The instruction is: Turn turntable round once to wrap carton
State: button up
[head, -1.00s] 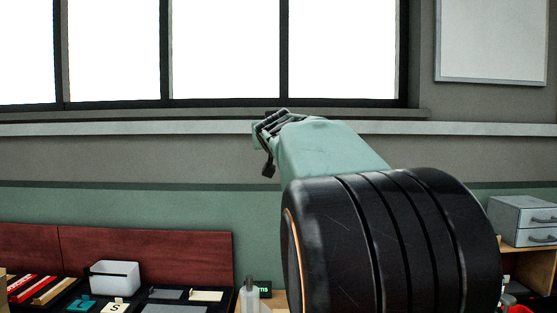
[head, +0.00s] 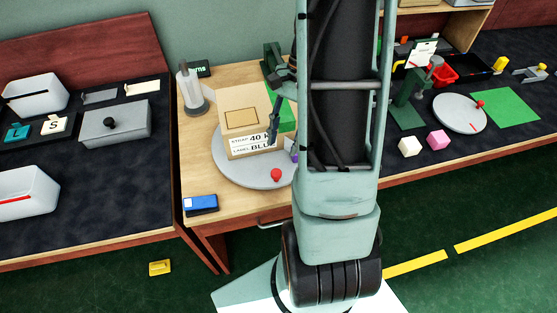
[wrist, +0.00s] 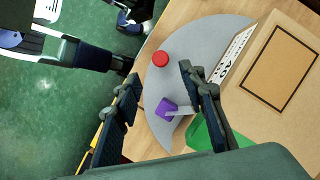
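The turntable (head: 232,171) is a grey disc on the wooden bench, with a red knob (head: 276,175) near its front rim. The tan carton (head: 239,103) stands on it, with a white label reading "STRAP 40" and "LABEL BLU", partly cut off. In the wrist view, my gripper (wrist: 161,78) is open and empty above the turntable. The knob (wrist: 160,59) shows just beyond and between the fingertips, apart from them. A purple block (wrist: 166,107) with a pale strip shows between the fingers. My arm hides the turntable's right side in the head view.
A grey cylinder with a spout (head: 189,92) stands behind left of the carton. A blue box (head: 201,204) lies at the bench's front edge. A second grey disc (head: 460,117) with a red knob stands right, near white and pink cubes (head: 437,140).

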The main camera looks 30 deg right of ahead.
aim_at(276, 172)
jog(key=x, duration=0.9)
jog(key=shift+f+b, duration=0.1)
jog(key=shift+b, duration=0.25)
jog(key=shift+c, duration=0.3)
grip_shut()
